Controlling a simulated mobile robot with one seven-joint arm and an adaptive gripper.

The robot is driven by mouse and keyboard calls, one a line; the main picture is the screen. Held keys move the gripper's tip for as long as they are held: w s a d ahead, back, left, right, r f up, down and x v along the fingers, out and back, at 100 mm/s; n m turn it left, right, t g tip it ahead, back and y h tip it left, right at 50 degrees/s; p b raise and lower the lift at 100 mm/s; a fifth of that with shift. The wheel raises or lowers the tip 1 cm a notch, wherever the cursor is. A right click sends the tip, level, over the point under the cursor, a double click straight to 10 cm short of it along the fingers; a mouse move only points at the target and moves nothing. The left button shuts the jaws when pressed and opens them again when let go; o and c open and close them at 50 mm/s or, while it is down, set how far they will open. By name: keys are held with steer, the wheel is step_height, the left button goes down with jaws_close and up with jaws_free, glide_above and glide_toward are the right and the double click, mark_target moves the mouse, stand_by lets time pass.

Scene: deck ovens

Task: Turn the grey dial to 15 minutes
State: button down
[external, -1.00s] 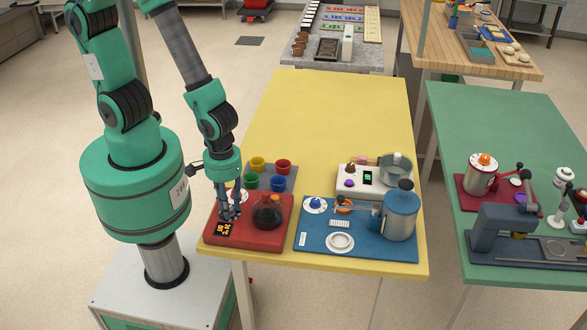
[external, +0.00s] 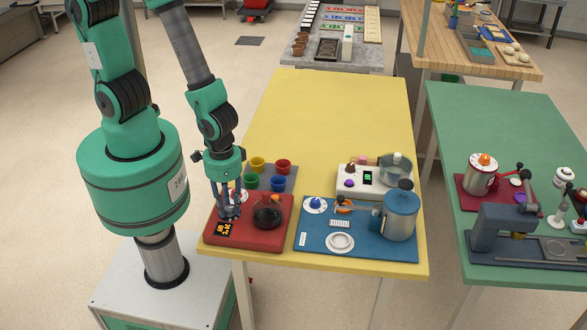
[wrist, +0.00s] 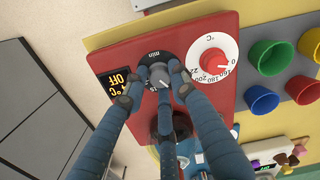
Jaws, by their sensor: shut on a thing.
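The grey dial (wrist: 159,76) sits on a black round scale marked "min" on the red panel (wrist: 112,58). A white pointer line on it faces the lower right in the wrist view; a "15" shows at the scale's lower edge, partly covered by my fingers. My gripper (wrist: 156,86) has its fingers closed around the dial. In the external view my gripper (external: 229,214) stands over the left part of the red panel and hides the dial. The black display (wrist: 119,86) reads "OFF" and a °C value.
A white °C dial (wrist: 213,58) is close beside the grey one. A dark glass pot (external: 268,216) is on the panel's right. Several coloured cups (wrist: 262,98) stand behind. A blue board (external: 313,242) with a kettle (external: 402,216) lies to the right.

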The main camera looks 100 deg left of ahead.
mark_target(229, 208)
steer(key=m+p, duration=0.2)
steer(key=m, duration=0.4)
steer(key=shift+r+m, duration=0.1)
steer(key=shift+m, duration=0.2)
steer(key=m+p, duration=0.1)
steer(key=m, duration=0.5)
steer(key=shift+m, duration=0.3)
steer(key=c, duration=1.4)
jaws_free()
steer(key=shift+w+r, duration=0.1)
steer(key=shift+r, duration=0.45)
step_height(229, 208, up, 11)
steer(key=shift+f, duration=0.15)
